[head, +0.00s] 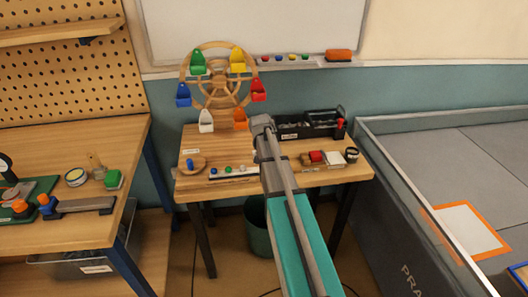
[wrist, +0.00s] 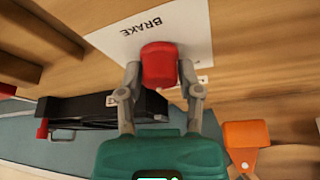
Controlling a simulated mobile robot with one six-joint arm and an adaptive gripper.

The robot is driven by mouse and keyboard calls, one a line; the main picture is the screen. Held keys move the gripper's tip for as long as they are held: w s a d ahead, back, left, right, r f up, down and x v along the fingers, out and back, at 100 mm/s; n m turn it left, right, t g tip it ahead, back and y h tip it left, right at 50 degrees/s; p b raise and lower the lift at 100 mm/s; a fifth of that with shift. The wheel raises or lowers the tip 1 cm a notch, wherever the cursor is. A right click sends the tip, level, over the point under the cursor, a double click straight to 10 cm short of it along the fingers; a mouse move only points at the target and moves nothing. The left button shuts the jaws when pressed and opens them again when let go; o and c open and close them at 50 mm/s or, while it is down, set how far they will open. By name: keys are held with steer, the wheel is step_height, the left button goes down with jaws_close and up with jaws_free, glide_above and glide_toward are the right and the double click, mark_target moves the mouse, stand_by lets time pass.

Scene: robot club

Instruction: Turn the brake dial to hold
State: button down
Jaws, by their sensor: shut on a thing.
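The brake dial (wrist: 160,65) is a red knob on a white plate (wrist: 120,45) lettered BRAKE, which reads upside down in the wrist view. My gripper (wrist: 160,82) has a grey finger on each side of the knob and is shut on it. No pointer is visible on the knob, and I cannot read a hold mark, so its setting is unclear. In the head view my arm reaches over the wooden table, and the dial and fingertips are hidden behind it.
A wooden wheel (head: 219,88) with coloured buckets stands at the table's back left. An orange bucket (wrist: 246,134) is close on the other side.

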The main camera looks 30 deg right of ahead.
steer(key=shift+m, duration=0.6)
steer(key=shift+c, duration=1.3)
jaws_free()
steer(key=shift+n, duration=0.3)
